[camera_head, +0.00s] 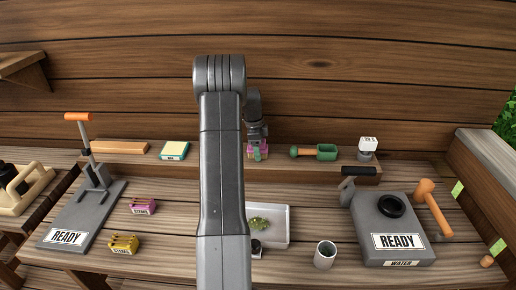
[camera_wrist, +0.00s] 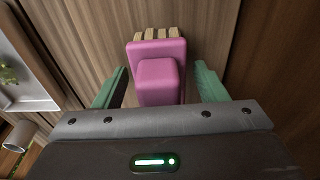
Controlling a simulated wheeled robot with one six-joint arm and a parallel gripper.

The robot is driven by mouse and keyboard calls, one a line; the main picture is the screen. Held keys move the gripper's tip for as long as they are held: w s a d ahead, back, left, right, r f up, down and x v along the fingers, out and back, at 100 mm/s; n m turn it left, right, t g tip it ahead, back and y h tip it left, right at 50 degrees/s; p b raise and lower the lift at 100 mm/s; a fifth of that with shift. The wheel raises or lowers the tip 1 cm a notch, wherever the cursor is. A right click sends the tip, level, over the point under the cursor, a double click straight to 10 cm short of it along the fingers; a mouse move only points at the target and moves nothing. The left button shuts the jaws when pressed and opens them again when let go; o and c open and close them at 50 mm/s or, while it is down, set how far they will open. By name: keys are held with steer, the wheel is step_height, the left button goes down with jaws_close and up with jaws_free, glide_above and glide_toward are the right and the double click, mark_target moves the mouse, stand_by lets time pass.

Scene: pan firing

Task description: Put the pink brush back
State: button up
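The pink brush (camera_wrist: 158,70) has a block-like pink body and pale bristles at its far end. In the wrist view it sits between the two green fingers of my gripper (camera_wrist: 160,85). The gripper is open, with a gap visible between the brush and each finger. In the head view, a bit of the pink brush (camera_head: 249,151) shows by my gripper (camera_head: 258,152) at the raised back ledge, mostly hidden by the gripper and my arm. I cannot tell whether the brush rests on the ledge.
A green scoop (camera_head: 326,152) and a white-topped container (camera_head: 367,147) stand right along the ledge (camera_head: 300,168). A white tray (camera_head: 279,212) with green leaves, a cup (camera_head: 325,254) and a grey READY unit (camera_head: 392,228) are in front.

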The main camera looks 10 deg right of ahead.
steer(key=shift+r, duration=0.1)
step_height(320, 180, up, 14)
steer(key=a+b, duration=0.1)
steer(key=b, duration=0.1)
steer(key=shift+w+a, duration=0.15)
steer(key=shift+w, duration=0.3)
